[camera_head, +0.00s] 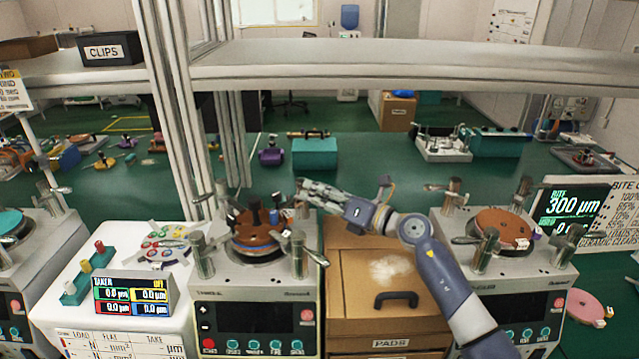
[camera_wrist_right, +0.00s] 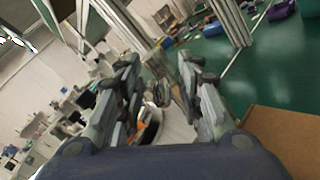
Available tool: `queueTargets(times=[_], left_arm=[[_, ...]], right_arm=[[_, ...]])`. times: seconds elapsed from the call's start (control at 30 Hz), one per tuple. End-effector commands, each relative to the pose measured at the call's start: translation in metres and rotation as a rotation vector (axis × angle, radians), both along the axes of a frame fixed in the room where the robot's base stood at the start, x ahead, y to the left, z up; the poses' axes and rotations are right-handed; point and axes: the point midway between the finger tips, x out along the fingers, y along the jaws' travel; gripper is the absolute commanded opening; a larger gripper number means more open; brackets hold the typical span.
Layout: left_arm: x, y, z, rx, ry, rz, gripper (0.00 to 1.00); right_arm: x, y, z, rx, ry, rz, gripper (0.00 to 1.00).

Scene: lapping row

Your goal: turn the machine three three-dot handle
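My right gripper (camera_head: 305,192) reaches in from the right, above the back right part of the middle lapping machine (camera_head: 255,284). In the right wrist view my right gripper (camera_wrist_right: 159,68) has its two fingers spread apart, with no object clearly held between them. The middle machine has a brown round plate (camera_head: 262,230) with metal posts and lever handles around it, such as a front right handle (camera_head: 300,245) and a front left handle (camera_head: 200,256). Dot marks on the handles are too small to read, so I cannot tell which is the three-dot one. My left gripper is not in view.
A wooden drawer box (camera_head: 350,300) stands right of the middle machine, under my right arm. Another lapping machine (camera_head: 520,265) stands further right. A frame post (camera_head: 170,110) and shelf (camera_head: 400,62) rise behind.

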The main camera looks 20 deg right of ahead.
Motion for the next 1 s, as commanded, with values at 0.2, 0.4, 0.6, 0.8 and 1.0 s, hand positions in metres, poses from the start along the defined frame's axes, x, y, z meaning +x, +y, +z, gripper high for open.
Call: queueTargets(times=[0.2, 0.4, 0.6, 0.8, 1.0], left_arm=[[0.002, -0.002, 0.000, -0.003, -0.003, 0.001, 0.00], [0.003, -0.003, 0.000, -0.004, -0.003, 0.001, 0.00], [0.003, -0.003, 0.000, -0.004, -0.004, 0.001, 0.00], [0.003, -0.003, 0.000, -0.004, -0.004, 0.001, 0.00], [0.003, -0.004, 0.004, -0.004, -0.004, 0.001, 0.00]], right_arm=[[0.000, -0.001, 0.039, -0.005, -0.009, -0.001, 0.34], [0.000, -0.001, 0.075, -0.003, -0.007, -0.001, 0.34], [0.000, -0.001, 0.094, 0.000, -0.003, 0.000, 0.34], [0.000, -0.001, 0.097, 0.000, -0.002, -0.001, 0.34], [0.000, -0.001, 0.100, 0.001, -0.003, -0.002, 0.34]])
